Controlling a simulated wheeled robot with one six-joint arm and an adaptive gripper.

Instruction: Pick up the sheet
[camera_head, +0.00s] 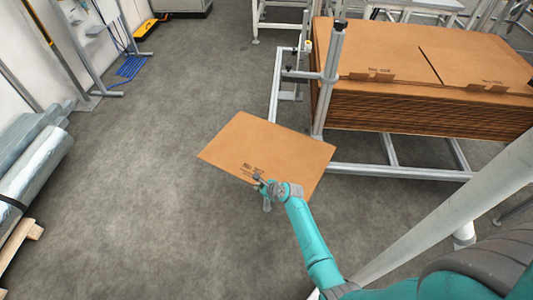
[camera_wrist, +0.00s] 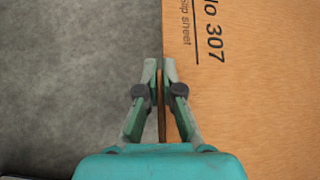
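The sheet (camera_head: 267,150) is a flat brown cardboard slip sheet with dark print, left of the large stack in the head view. In the wrist view the sheet (camera_wrist: 260,100) fills the right side and reads "No 307 slip sheet". My gripper (camera_head: 259,182) is at the sheet's near edge. In the wrist view my gripper (camera_wrist: 162,72) has its two fingers close together, with a thin brown strip of the sheet's edge between them. The sheet appears to be held clear of the grey floor, though its height is hard to tell.
A tall stack of brown sheets (camera_head: 420,105) stands in a grey metal frame (camera_head: 333,70) with upright posts at the right. Wrapped rolls (camera_head: 30,165) lie at the left edge. Grey floor (camera_head: 130,200) is open left of the sheet.

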